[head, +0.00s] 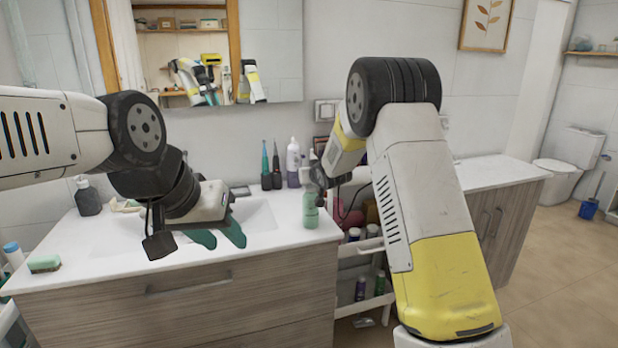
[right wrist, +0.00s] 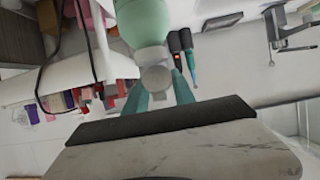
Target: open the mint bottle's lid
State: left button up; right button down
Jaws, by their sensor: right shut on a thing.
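The mint bottle (head: 310,210) stands upright on the white counter, near its right end. In the right wrist view its mint body (right wrist: 146,20) is at the top, with a pale neck and a greyish lid (right wrist: 156,77) below. My right gripper (right wrist: 158,84) reaches the bottle's top and is shut on the lid, one teal finger on each side. In the head view my right arm's wrist partly hides this grip. My left gripper (head: 219,238) is over the sink, its teal fingers apart and empty, away from the bottle.
A cart (head: 371,244) with several cosmetics is right of the counter. A dark soap bottle (head: 87,197) and a green sponge (head: 44,264) are at left.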

jog(key=g+h, duration=0.1)
jog(key=g, duration=0.2)
jog(key=w+f+g, duration=0.1)
jog(key=g, duration=0.2)
jog(key=f+g+h, duration=0.1)
jog(key=g, duration=0.1)
jog(key=shift+w+a+g+h, duration=0.25)
jog(key=shift+g+h, duration=0.05)
jog(key=shift+g, duration=0.1)
jog(key=shift+f+g, duration=0.3)
jog(key=shift+g, duration=0.3)
jog(key=c, duration=1.1)
grip_release()
jog(key=shift+o, duration=0.2)
jog(key=shift+r, duration=0.2)
jog(key=shift+r, duration=0.1)
jog(key=v, duration=0.7)
jog(key=shift+s+r, duration=0.15)
jog(key=shift+r, duration=0.1)
